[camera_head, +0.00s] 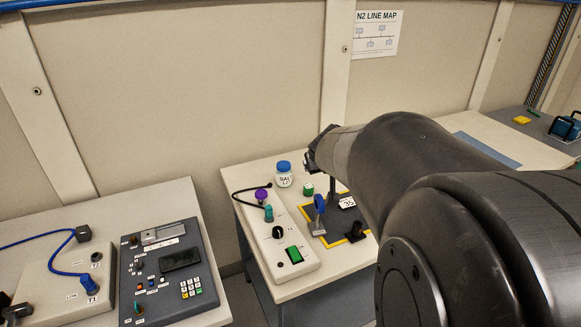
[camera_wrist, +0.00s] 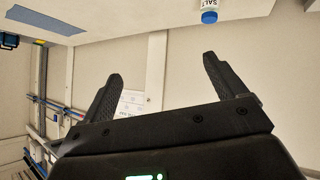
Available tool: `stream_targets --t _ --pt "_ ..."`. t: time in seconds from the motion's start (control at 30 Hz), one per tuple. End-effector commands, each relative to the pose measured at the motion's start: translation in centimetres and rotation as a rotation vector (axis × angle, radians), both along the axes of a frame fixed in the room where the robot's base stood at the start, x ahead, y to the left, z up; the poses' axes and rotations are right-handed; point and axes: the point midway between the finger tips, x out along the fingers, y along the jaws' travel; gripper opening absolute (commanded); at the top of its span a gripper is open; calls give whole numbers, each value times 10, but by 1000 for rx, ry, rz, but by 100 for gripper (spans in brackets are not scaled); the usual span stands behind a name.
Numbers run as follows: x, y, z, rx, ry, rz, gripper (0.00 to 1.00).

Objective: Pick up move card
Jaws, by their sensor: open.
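No thing in view can be clearly read as the move card. A small white piece with dark marks (camera_head: 347,202) lies on the dark, yellow-edged mat (camera_head: 325,240) on the middle table; its marks are too small to read surely. My gripper (camera_wrist: 162,80) is open in the wrist view, with nothing between its fingers. In the head view the dark end of my arm (camera_head: 318,152) is above the back of the middle table, and its fingers are not clearly seen. My arm hides part of that table's right side.
A blue-lidded salt jar (camera_head: 284,174) stands at the middle table's back; it also shows in the wrist view (camera_wrist: 209,12). A blue-handled item (camera_head: 319,215) and black knob (camera_head: 356,233) rise by the mat. A switch box (camera_head: 290,255) is left. A control panel (camera_head: 165,270) stands further left.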

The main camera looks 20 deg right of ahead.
Motion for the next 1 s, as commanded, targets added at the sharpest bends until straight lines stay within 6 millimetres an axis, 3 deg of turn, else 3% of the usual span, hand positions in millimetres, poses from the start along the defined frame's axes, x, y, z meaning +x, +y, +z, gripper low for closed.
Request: stream_targets --t 0.1,0.3,0.5,0.7,0.8,1.0 --pt "27 -40 -18 -19 -22 13 89" --pt "61 -95 -59 -7 -49 81 89" --pt "73 -142 -121 77 -36 167 89" --pt "65 -170 -185 204 -1 246 89" --pt "59 -176 -206 254 14 271 89" --pt "58 -180 -225 294 27 292 89"
